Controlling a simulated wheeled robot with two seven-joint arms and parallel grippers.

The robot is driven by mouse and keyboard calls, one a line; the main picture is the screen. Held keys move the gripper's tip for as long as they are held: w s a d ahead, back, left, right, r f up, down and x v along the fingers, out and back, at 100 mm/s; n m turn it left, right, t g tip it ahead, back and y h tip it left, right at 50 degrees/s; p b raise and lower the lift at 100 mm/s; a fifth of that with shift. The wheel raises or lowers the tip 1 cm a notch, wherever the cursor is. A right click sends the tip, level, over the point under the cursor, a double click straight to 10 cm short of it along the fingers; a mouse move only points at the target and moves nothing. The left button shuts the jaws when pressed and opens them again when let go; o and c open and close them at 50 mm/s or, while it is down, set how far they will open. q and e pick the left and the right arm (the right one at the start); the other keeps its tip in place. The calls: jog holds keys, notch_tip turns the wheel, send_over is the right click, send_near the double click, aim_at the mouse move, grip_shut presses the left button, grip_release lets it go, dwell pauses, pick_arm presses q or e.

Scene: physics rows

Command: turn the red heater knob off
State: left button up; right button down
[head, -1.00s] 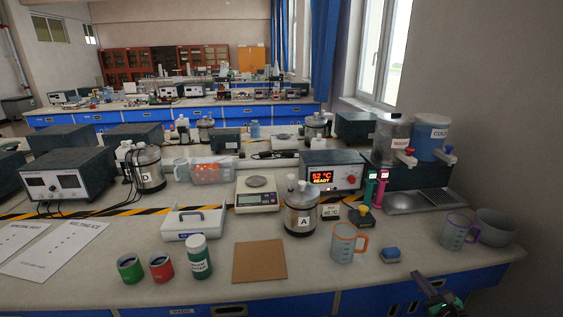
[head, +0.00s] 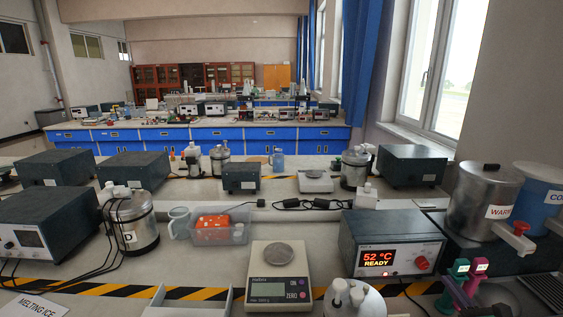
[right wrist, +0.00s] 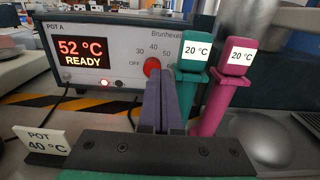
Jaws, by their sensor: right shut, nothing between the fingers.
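The red heater knob (head: 422,262) is on the front of the dark-topped heater box (head: 392,240), whose display reads 52 °C READY. In the right wrist view the knob (right wrist: 152,67) sits under a scale marked OFF, 30, 40 and 50. Its pointer direction is too small to tell. My left gripper is not in view.
A green holder (right wrist: 193,75) and a magenta holder (right wrist: 233,80), both labelled 20 °C, stand close right of my fingers. A POT 40 °C sign (right wrist: 42,142) is at left. A steel pot (head: 345,302) and scale (head: 277,280) stand left of the heater.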

aim_at(422, 263)
jog(key=w+b, duration=0.1)
jog(key=w, duration=0.5)
jog(key=shift+w+d, duration=0.15)
jog(key=shift+w, duration=0.1)
jog(key=shift+w+r, duration=0.1)
jog(key=shift+w, duration=0.35)
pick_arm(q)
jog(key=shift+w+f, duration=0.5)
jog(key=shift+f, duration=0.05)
pick_arm(e)
jog(key=shift+s, duration=0.1)
